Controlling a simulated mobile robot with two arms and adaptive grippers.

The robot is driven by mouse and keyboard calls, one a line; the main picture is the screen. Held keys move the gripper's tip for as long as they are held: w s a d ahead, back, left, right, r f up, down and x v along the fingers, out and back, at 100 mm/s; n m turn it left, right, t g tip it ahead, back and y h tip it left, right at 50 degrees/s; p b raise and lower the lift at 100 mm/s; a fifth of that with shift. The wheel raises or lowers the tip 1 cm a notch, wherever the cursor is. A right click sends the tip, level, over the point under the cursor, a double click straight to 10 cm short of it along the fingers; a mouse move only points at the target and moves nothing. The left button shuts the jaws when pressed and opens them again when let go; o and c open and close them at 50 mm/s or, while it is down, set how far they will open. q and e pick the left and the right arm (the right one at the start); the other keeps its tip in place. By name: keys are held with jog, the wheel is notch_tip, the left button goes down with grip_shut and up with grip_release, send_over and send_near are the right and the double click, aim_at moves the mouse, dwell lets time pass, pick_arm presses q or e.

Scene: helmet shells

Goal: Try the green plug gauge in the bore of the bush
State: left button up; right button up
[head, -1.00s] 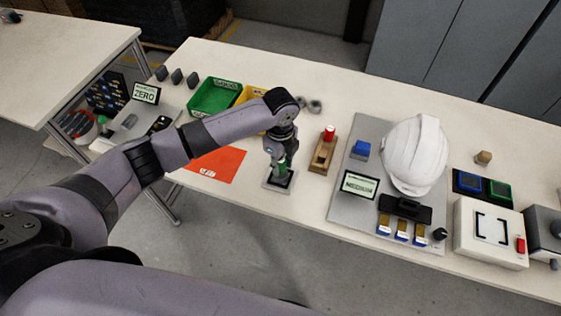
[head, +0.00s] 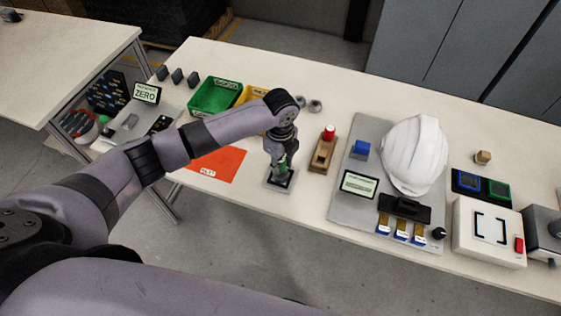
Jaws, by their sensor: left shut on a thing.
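My left gripper (head: 281,170) is shut on the green plug gauge (head: 283,160), of which only a little green shows between the fingers. The gripper points down over a small grey plate with a dark block (head: 271,184) near the table's front edge. The bush is hidden under the gripper, so I cannot tell whether the gauge is in its bore. A wooden block (head: 319,160) with a red-topped plug (head: 329,132) stands just right of the gripper. My right gripper is not in view.
A green bin (head: 214,97), a yellow bin (head: 252,93) and an orange-red sheet (head: 220,164) lie to the left. A grey board (head: 347,208) with a white helmet (head: 415,155) is to the right. Two small grey rings (head: 315,106) lie behind my wrist.

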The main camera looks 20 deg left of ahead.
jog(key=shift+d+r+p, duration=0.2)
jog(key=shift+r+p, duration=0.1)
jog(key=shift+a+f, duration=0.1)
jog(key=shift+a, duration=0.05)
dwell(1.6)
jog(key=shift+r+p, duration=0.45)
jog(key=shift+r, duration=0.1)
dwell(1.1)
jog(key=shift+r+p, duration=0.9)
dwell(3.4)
